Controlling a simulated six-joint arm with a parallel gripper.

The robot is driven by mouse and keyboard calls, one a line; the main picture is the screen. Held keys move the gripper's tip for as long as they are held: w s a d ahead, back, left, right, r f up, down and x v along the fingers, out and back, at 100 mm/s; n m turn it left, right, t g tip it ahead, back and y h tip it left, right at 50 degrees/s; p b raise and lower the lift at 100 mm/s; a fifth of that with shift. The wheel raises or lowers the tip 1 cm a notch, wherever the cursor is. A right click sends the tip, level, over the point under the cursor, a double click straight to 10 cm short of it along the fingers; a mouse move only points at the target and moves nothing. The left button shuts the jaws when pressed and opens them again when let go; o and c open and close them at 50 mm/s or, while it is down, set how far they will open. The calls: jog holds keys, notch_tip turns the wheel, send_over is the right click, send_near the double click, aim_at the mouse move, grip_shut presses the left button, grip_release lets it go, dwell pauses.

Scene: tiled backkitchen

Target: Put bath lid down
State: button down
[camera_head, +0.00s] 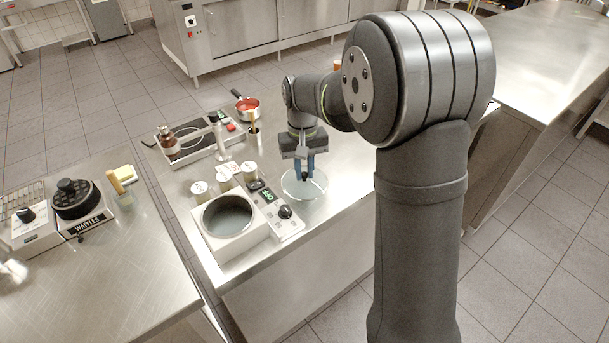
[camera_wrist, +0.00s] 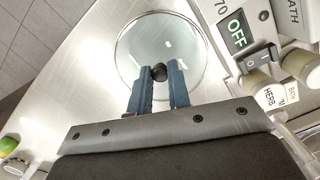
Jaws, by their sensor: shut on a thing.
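The bath lid is a round clear glass disc (camera_head: 291,188) with a dark knob, right of the bath in the head view. My gripper (camera_head: 304,176) points down over it with its blue fingers shut on the knob. The wrist view shows the glass lid (camera_wrist: 145,35) and the black knob between the fingertips (camera_wrist: 159,74). I cannot tell whether the lid touches the counter or hangs just above it. The water bath (camera_head: 245,232) is a square pale unit with an open round well. Its control panel (camera_head: 284,212) lies between the well and the lid.
Several lidded jars (camera_head: 200,188) stand behind the bath. A bottle (camera_head: 168,140) and a red-filled pan (camera_head: 247,106) are farther back on the steel counter (camera_head: 335,180). A waffle iron (camera_head: 76,198) is on the left counter. Bare steel lies right of the lid.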

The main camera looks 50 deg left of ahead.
jog(key=shift+f, duration=1.15)
jog(key=shift+f, duration=0.15)
jog(key=c, duration=1.3)
grip_release()
jog(key=shift+c, duration=0.2)
notch_tip(320, 180, up, 12)
jog(key=a, duration=0.1)
jog(key=shift+w+a, duration=0.15)
jog(key=shift+w, duration=0.15)
